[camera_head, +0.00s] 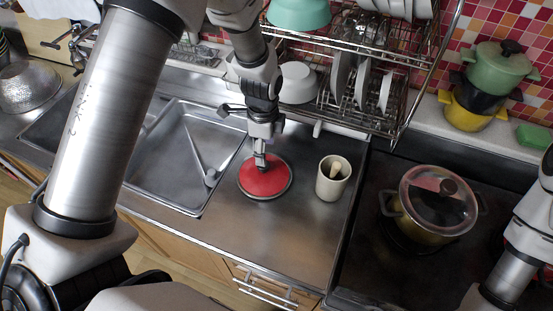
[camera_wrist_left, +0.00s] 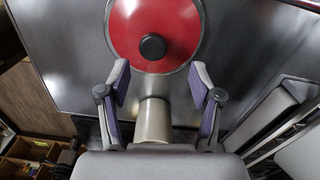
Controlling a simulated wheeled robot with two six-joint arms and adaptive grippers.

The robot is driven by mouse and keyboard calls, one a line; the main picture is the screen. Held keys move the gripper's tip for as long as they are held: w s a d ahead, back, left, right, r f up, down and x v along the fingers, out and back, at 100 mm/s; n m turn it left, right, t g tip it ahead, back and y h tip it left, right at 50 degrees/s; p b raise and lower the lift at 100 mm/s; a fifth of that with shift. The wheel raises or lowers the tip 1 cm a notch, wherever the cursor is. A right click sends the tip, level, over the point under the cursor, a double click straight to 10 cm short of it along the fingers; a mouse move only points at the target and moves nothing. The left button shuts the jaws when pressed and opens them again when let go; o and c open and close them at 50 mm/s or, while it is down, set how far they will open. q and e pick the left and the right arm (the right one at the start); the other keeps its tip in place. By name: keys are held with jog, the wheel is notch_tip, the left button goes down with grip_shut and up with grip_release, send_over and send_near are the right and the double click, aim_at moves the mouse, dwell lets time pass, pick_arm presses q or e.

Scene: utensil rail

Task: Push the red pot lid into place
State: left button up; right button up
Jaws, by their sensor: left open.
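The red lid (camera_head: 276,183), round with a grey rim and a dark knob, lies flat on the steel counter between the sink and a beige cup. My left gripper (camera_head: 261,163) is above it and partly hides it, knob included. In the left wrist view the red lid (camera_wrist_left: 185,25) and its black knob (camera_wrist_left: 153,47) lie beyond my left gripper (camera_wrist_left: 158,77). Its fingers are spread with nothing between them; I cannot tell if they touch the lid. Part of my right arm shows at the right edge of the head view; its gripper does not show.
The beige cup (camera_head: 332,184) with a wooden tool stands right of the lid. A pot with a glass lid (camera_head: 432,206) sits on the stove. A dish rack (camera_head: 385,60) stands behind, stacked pots (camera_head: 494,68) at the back right. The counter front is clear.

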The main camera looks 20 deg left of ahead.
aim_at(264, 170)
pick_arm(q)
jog(key=shift+w+d+r, duration=0.1)
jog(key=shift+w+d, duration=0.2)
jog(key=shift+d, duration=0.05)
jog(key=f+p, duration=0.1)
jog(key=s+a+f+p, duration=0.1)
jog(key=s+f+p, duration=0.1)
jog(key=f, duration=0.1)
jog(key=shift+s+a+f, duration=0.1)
jog(key=shift+a, duration=0.15)
jog(key=f, duration=0.2)
jog(key=shift+w+d+f, duration=0.3)
jog(key=shift+w+f, duration=0.05)
jog(key=shift+w+d, duration=0.1)
jog(key=shift+s, duration=0.2)
jog(key=c, duration=1)
grip_shut()
